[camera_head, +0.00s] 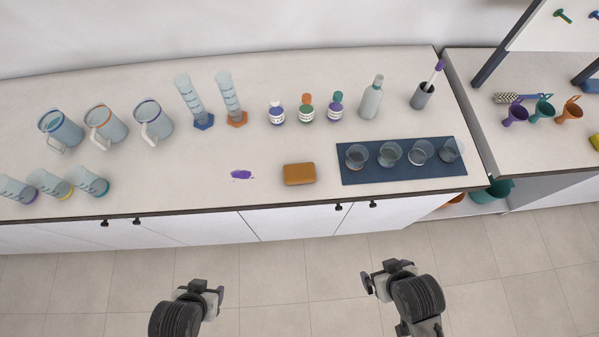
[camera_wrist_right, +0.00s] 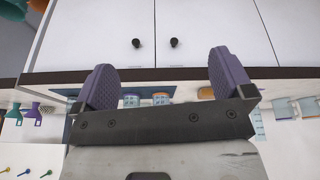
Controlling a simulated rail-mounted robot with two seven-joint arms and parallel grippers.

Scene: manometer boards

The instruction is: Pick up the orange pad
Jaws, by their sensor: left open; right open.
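The orange pad (camera_head: 299,174) is a small brown-orange block lying flat on the white counter, near its front edge, left of the dark blue mat. My left gripper (camera_head: 206,288) is in front of the counter over the floor, below and left of the pad, apart from it. My right gripper (camera_head: 374,280) is also over the floor, below and right of the pad. In the right wrist view its two purple fingertips (camera_wrist_right: 172,84) are wide apart with nothing between them. The left gripper's jaws show only small from above.
The dark blue mat (camera_head: 400,176) bears several glass beakers (camera_head: 390,154). Bottles (camera_head: 306,109), cylinders (camera_head: 230,98) and jugs (camera_head: 107,124) stand further back and left. Cabinet doors with knobs (camera_head: 338,207) front the counter.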

